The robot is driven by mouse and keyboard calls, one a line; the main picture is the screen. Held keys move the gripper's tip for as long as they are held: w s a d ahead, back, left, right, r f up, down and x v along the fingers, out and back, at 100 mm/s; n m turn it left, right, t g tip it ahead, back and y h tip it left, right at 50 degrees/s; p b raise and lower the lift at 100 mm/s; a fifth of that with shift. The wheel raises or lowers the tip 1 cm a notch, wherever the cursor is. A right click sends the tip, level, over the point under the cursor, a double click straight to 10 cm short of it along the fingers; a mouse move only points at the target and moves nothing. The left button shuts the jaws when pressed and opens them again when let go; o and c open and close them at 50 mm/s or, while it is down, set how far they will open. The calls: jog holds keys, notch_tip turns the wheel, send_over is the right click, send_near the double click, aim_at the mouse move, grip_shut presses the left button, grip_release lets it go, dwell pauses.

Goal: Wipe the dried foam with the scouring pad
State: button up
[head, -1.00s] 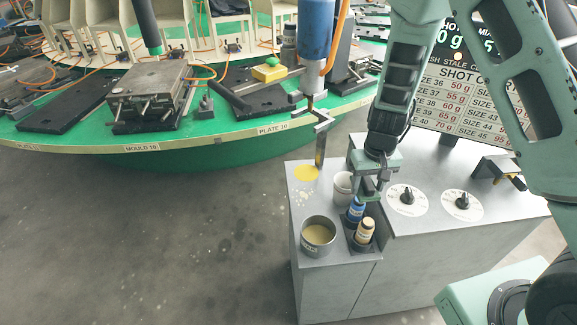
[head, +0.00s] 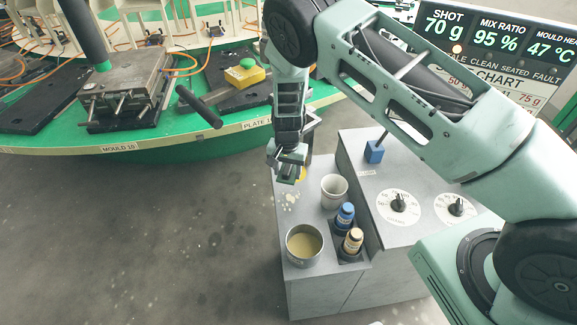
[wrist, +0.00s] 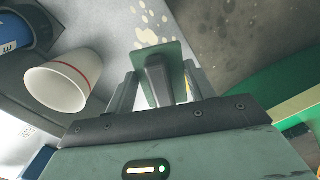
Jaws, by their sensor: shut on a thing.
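My gripper (head: 287,163) is over the left edge of the grey cabinet top. It is shut on the scouring pad (wrist: 173,56), a green pad with a dark grip block, which sits between the fingers in the wrist view. The dried foam (head: 290,198) is a group of cream spots on the cabinet top, just in front of the gripper in the head view. In the wrist view the foam (wrist: 150,22) lies beyond the pad, and the pad covers part of that area. I cannot tell whether the pad touches the surface.
A white cup (head: 334,191) stands right of the gripper and close to it in the wrist view (wrist: 60,82). A tin of cream liquid (head: 304,245), a blue bottle (head: 344,217) and a cream bottle (head: 353,241) stand nearer. The green carousel (head: 160,158) is behind.

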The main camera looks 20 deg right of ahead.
aim_at(291, 212)
jog(key=shift+f+b, duration=1.65)
jog(key=shift+f, duration=1.3)
jog(key=shift+f+b, duration=0.8)
jog(key=shift+f, duration=0.2)
jog(key=shift+s+a+r+p, duration=0.1)
jog(key=shift+s+p, duration=0.2)
jog(key=shift+s, duration=0.35)
jog(key=shift+s+a+r+p, duration=0.1)
jog(key=shift+s+p, duration=0.15)
jog(key=shift+s, duration=0.35)
jog(key=shift+s+a+f+p, duration=0.1)
jog(key=shift+s+a+p, duration=0.1)
jog(key=shift+s, duration=0.8)
jog(key=shift+s+a+r+p, duration=0.1)
jog(key=shift+s+a, duration=0.1)
jog(key=shift+s, duration=0.75)
jog(key=shift+s+a+f+p, duration=0.1)
jog(key=shift+s+a+p, duration=0.1)
jog(key=shift+s, duration=0.8)
